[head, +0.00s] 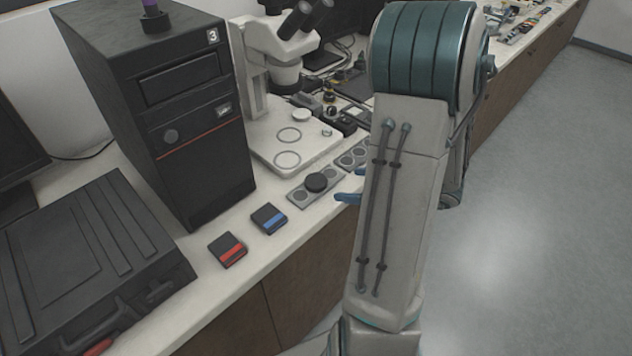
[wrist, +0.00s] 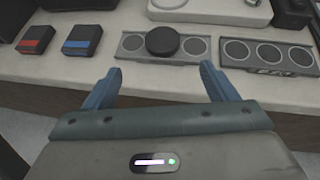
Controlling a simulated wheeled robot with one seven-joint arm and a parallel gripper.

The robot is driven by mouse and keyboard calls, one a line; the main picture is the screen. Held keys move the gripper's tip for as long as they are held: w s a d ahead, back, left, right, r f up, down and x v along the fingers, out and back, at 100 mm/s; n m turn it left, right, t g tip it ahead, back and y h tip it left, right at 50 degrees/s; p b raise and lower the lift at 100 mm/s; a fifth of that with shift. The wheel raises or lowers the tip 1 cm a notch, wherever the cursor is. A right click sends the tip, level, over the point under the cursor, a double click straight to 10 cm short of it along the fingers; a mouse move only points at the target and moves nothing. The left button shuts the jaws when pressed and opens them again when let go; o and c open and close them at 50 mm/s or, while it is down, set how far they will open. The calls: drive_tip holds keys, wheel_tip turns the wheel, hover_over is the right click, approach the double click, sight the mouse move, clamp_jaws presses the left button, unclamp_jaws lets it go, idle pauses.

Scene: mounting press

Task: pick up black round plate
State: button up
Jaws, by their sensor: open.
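The black round plate (head: 317,182) sits on a grey holder (head: 299,196) with round recesses, near the front edge of the counter. In the wrist view the black round plate (wrist: 163,40) covers the middle of the holder (wrist: 131,43), with a ring showing on each side. My gripper (wrist: 157,78) is open and empty, its two blue fingers apart and pointing toward the plate, short of it. In the head view my arm hides most of the gripper; blue fingertips (head: 347,198) show just right of the holder.
A second grey holder (wrist: 268,56) with round recesses lies to the right. A red-marked block (head: 227,250) and a blue-marked block (head: 269,218) lie to the left. A microscope base (head: 296,150) stands behind, and a black tower (head: 165,110) stands behind left.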

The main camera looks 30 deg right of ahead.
sight(315, 180)
drive_tip(key=x, duration=0.5)
drive_tip(key=shift+r, duration=0.1)
drive_tip(key=shift+w+r+p+x, duration=0.1)
drive_tip(key=shift+p+x, duration=0.2)
drive_tip(key=shift+x, duration=1.05)
drive_tip(key=shift+w+r+p+x, duration=0.1)
drive_tip(key=shift+p+x, duration=0.2)
drive_tip(key=shift+x, duration=1.05)
drive_tip(key=shift+d, duration=0.1)
drive_tip(key=shift+c, duration=0.3)
drive_tip(key=c, duration=1.1)
drive_tip(key=shift+r, duration=0.15)
